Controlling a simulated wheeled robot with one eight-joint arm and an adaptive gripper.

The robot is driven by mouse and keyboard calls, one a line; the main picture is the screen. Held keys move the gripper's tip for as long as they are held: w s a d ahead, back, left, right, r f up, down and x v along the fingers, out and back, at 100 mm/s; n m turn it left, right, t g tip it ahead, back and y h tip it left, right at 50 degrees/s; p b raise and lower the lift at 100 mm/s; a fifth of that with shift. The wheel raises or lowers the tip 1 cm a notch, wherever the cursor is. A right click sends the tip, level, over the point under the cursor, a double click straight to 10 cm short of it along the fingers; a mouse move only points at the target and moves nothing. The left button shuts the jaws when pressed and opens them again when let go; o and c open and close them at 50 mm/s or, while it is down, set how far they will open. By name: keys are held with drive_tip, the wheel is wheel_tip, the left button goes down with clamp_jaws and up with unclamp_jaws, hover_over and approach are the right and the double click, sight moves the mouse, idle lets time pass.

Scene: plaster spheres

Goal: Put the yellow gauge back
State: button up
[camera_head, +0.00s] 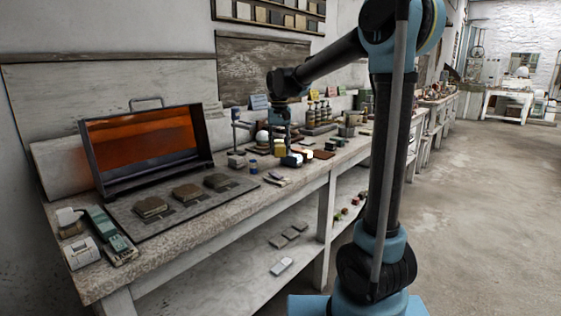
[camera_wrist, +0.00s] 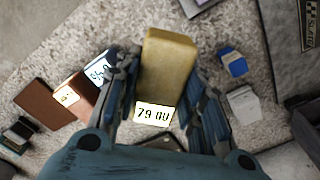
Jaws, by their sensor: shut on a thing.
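The yellow gauge (camera_wrist: 168,62) is a tall yellow block with a small lit display that reads roughly "79.0", seen below it in the wrist view. My gripper (camera_wrist: 162,75) is shut on it, with one finger on each side. In the head view the yellow gauge (camera_head: 279,146) shows small under my gripper (camera_head: 280,139), over the middle of the workbench (camera_head: 240,199). I cannot tell whether its base touches the bench. Two other gauges with lit displays, one dark (camera_wrist: 98,69) and one brown (camera_wrist: 68,95), stand left of my gripper in the wrist view.
A brown block (camera_wrist: 43,105) lies at left in the wrist view. A blue-topped piece (camera_wrist: 233,63) and a pale block (camera_wrist: 243,105) lie at right. In the head view, an orange-lit open case (camera_head: 142,142) and a tray (camera_head: 170,218) with several brown stones fill the bench's left part.

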sight(280, 143)
drive_tip(key=shift+f, duration=3.15)
drive_tip(key=o, duration=0.9)
drive_tip(key=shift+o, duration=0.2)
wheel_tip(280, 143, up, 12)
drive_tip(key=shift+d+r, duration=0.1)
